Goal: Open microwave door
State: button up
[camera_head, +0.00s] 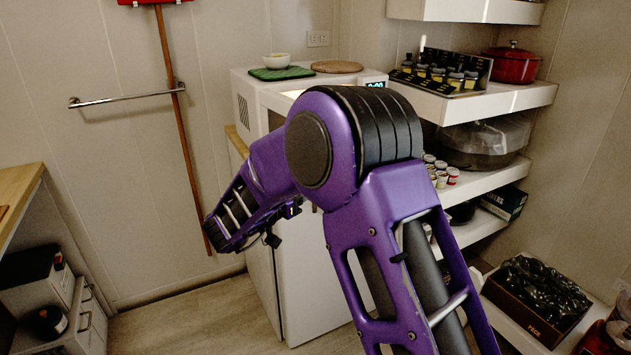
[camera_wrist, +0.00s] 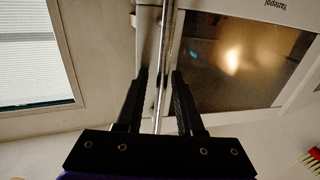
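The white microwave (camera_head: 256,105) stands on a white cabinet in the head view, its front largely hidden behind my arm. In the wrist view its door shows a dark glass window (camera_wrist: 235,65) with a bright reflection, and upside-down lettering on the white frame. A shiny metal bar handle (camera_wrist: 167,40) runs along the door's edge. My gripper (camera_wrist: 160,76) has one finger on each side of the handle. The fingers are apart, with a gap beside the bar, so it looks open around it. My gripper is hidden in the head view.
A bowl (camera_head: 277,60) on a green mat and a round brown board (camera_head: 337,67) lie on the microwave's top. Shelves with jars and a red pot (camera_head: 514,64) stand to the right. A wall rail (camera_head: 125,98) and wooden pole are at left. Floor is clear at left.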

dwell(0.3)
jog(key=v, duration=1.7)
jog(key=shift+s+a+p, duration=0.2)
jog(key=shift+p, duration=0.1)
